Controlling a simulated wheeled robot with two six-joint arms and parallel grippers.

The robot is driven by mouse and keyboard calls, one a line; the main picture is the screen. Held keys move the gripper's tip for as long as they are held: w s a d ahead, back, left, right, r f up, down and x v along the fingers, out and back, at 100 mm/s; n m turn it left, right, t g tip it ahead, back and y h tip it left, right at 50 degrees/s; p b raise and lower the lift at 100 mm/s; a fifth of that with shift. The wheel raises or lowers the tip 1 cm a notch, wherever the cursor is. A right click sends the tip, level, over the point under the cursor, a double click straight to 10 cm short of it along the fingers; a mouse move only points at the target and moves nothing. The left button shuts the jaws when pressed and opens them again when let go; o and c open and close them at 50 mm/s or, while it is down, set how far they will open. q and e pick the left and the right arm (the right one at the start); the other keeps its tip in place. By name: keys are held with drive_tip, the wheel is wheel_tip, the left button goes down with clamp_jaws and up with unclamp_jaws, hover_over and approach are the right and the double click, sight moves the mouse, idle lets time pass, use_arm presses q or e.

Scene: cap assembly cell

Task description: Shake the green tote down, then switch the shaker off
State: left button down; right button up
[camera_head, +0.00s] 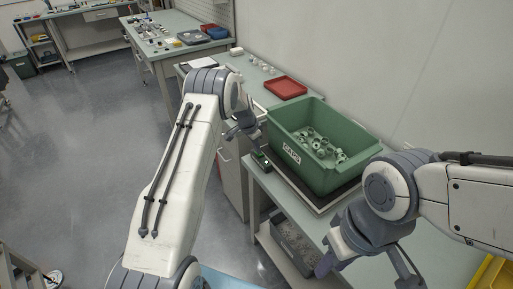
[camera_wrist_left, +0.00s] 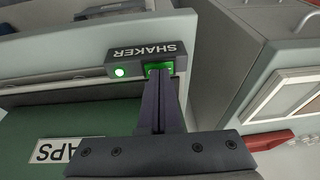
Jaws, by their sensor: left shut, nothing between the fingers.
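The green tote (camera_head: 322,177), labelled CAPS, stands upright on the dark shaker plate (camera_head: 350,188) and holds several pale green caps (camera_head: 322,146) in a loose, uneven layer. The SHAKER switch box (camera_wrist_left: 130,55) sits at the plate's left end, with a lit green lamp (camera_wrist_left: 120,71) and a green rocker (camera_wrist_left: 153,68). My left gripper (camera_wrist_left: 160,75) is shut and empty, its fingertips at the rocker and hiding part of it; whether they touch cannot be told. My right gripper (camera_head: 366,270) is open and empty in front of the tote, above the bench.
A red tray (camera_head: 286,87) lies on the bench behind the tote. A grey bin (camera_head: 292,240) sits on the shelf under the bench. A yellow container (camera_head: 492,275) is at the lower right. A wall runs behind the bench; the floor to the left is open.

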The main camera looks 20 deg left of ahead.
sight(256, 153)
use_arm(q)
drive_tip(key=shift+r, duration=0.55)
drive_tip(key=r+p, duration=0.2)
drive_tip(key=r, duration=0.1)
drive_tip(key=shift+w+a+r, duration=0.2)
drive_tip(key=shift+r, duration=0.05)
drive_tip(key=s+a+r+b, duration=0.1)
drive_tip(key=a+r+b, duration=0.1)
drive_tip(key=r, duration=0.6)
drive_tip(key=shift+a+r, duration=0.4)
drive_tip(key=shift+a, duration=0.25)
drive_tip(key=shift+s, duration=0.1)
